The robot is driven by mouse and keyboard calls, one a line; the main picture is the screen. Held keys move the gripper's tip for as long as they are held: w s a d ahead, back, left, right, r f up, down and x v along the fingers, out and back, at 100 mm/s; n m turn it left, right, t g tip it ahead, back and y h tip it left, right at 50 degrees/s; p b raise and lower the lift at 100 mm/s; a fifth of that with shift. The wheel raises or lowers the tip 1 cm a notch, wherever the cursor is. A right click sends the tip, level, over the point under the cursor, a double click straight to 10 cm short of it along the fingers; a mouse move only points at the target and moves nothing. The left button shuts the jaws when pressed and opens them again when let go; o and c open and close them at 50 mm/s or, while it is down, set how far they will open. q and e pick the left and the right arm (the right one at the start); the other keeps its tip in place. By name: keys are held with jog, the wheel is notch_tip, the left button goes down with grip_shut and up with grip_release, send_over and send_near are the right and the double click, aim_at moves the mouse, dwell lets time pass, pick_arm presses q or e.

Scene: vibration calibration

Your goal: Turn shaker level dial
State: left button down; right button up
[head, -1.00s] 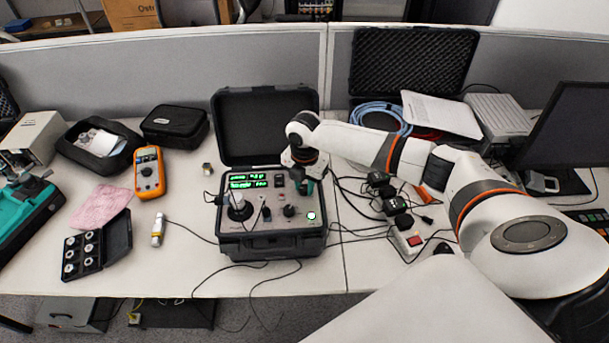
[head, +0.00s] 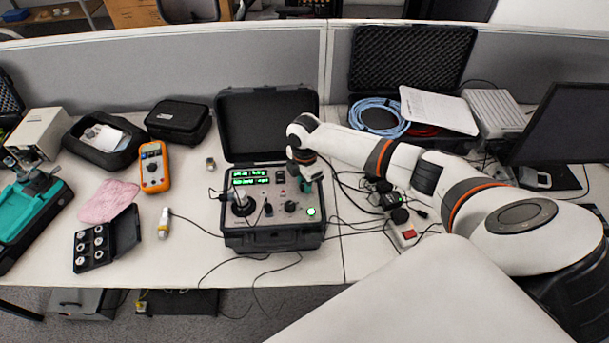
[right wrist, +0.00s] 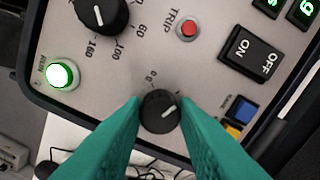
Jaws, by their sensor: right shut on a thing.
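The shaker unit is an open black case (head: 230,240) with a grey control panel (head: 270,221). My right gripper (head: 306,186) is at the panel's upper right in the head view. In the right wrist view its teal fingers (right wrist: 160,106) are shut on a small black dial (right wrist: 160,112) with a white pointer line. The pointer is toward the upper right of that picture. A larger black knob (right wrist: 102,12) with a numbered scale is apart from the fingers; it also shows in the head view (head: 290,206). My left gripper is not in view.
A lit green button (right wrist: 62,74), a red trip button (right wrist: 187,29) and an on/off rocker switch (right wrist: 248,52) are near the dial. The display (head: 250,177) glows green. Cables and a power strip (head: 404,232) lie right of the case.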

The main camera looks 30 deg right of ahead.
jog(key=shift+d, duration=0.1)
jog(key=o, duration=1)
notch_tip(320, 180, up, 12)
jog(key=b, duration=0.3)
